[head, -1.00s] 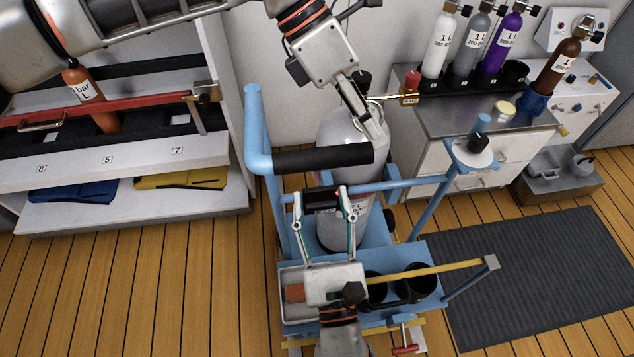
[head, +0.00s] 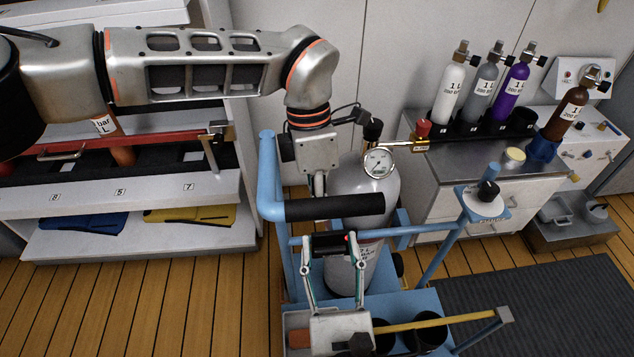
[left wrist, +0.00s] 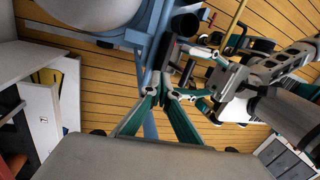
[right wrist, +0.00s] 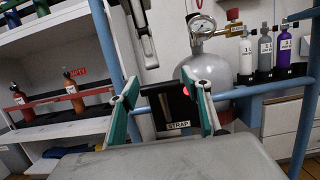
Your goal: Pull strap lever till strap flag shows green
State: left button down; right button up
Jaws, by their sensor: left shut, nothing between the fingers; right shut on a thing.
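The black strap lever, marked STRAP (right wrist: 178,125), sits at the blue cart's rail; it also shows in the head view (head: 328,246). A small red flag (right wrist: 186,91) shows at its right side, also in the head view (head: 347,238). No green shows on it. My right gripper (head: 329,242) is shut on the lever, one finger at each side. My left gripper (head: 319,186) points down beside the grey cylinder (head: 378,190), by the black handle grip. Its fingers (left wrist: 166,84) are together and empty; in the head view their tips are partly hidden.
The blue cart (head: 268,180) has a black grip (head: 335,207) above the lever. A pressure gauge (head: 378,162) sits on the cylinder's top. A shelf (head: 140,190) stands left, and a cabinet with several small bottles (head: 445,165) stands right. Wooden floor is clear at front left.

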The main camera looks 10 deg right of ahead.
pick_arm(q)
jog(key=shift+s+d+f, duration=0.15)
jog(key=shift+s+f, duration=0.2)
jog(key=shift+s, duration=0.25)
jog(key=shift+s+d+f, duration=0.15)
jog(key=shift+s+f, duration=0.15)
jog(key=shift+s, duration=0.35)
jog(key=shift+s+d+f, duration=0.15)
jog(key=shift+s+f, duration=0.2)
jog(key=shift+s, duration=0.25)
jog(key=shift+s+d+f, duration=0.1)
jog(key=shift+s+f, duration=0.1)
jog(key=shift+s, duration=0.25)
jog(key=shift+s+f, duration=0.15)
jog(key=shift+s, duration=0.3)
pick_arm(e)
jog(key=o, duration=1.6)
pick_arm(q)
jog(key=shift+w, duration=0.1)
jog(key=shift+r, duration=0.1)
